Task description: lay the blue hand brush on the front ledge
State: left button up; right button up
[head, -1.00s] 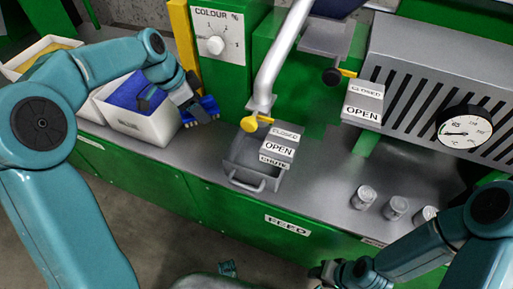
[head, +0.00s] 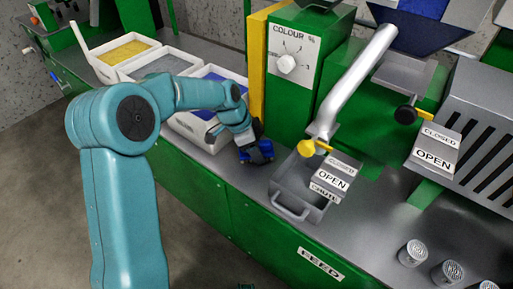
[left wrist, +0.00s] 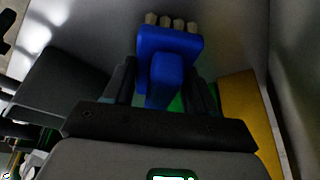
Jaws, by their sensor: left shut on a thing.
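The blue hand brush (head: 264,152) is in my left gripper (head: 250,143), at the grey front ledge (head: 233,172), between the white bins and the metal drawer. In the left wrist view the brush (left wrist: 168,45) shows its blue handle between the two dark fingers of my left gripper (left wrist: 160,85). Its pale bristle tufts point away from the gripper. The gripper is shut on the handle. I cannot tell whether the brush touches the ledge or hangs just above it. My right gripper is out of view.
White bins with yellow (head: 124,50), grey (head: 160,66) and blue contents (head: 215,90) stand at the left. A yellow post (head: 257,65) rises behind the brush. The metal drawer (head: 294,200) is to its right. Metal shakers (head: 412,253) stand farther right.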

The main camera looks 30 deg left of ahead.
pick_arm(q)
jog(key=o, duration=1.1)
jog(key=shift+r, duration=0.3)
jog(key=p+v, duration=0.2)
jog(key=v, duration=0.8)
jog(key=shift+r+p, duration=0.1)
jog(key=shift+p, duration=0.25)
jog(key=shift+s+a+r, duration=0.2)
jog(key=shift+s+r, duration=0.05)
jog(key=shift+r, duration=0.35)
